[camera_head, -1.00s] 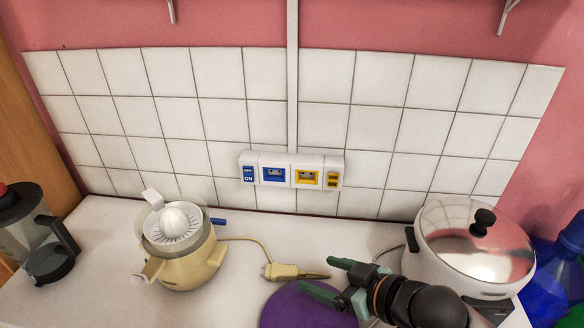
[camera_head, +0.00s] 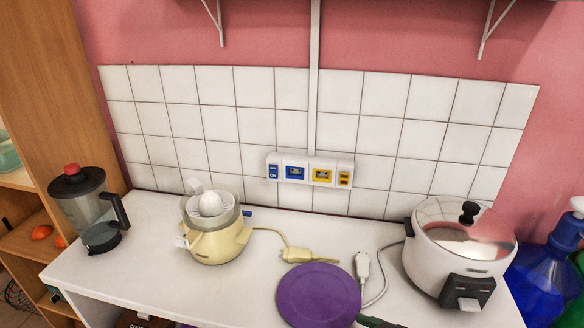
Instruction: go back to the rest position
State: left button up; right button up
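My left gripper is not in view.
A white counter (camera_head: 150,262) holds a coffee pot (camera_head: 88,208) at left, a cream juicer (camera_head: 215,240), a yellow plug (camera_head: 310,254), a white plug (camera_head: 362,265) and a white cooker (camera_head: 455,250). A socket strip (camera_head: 309,171) is on the tiled wall. A blue bottle (camera_head: 545,265) stands right of the counter.

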jog(key=s+d+f+m+g+h, duration=0.55)
jog(key=s+d+f, duration=0.6)
jog(key=s, duration=0.35)
jog(key=w+a+f+t+y, duration=0.1)
jog(key=w+a+f+t, duration=0.1)
jog(key=f, duration=0.3)
jog(key=w+a+f+t+y, duration=0.1)
jog(key=w+a+f+t, duration=0.1)
jog(key=a+f+t, duration=0.1)
notch_tip(320, 180, down, 2)
jog(key=shift+f+n+t, duration=0.1)
jog(key=shift+n+t, duration=0.35)
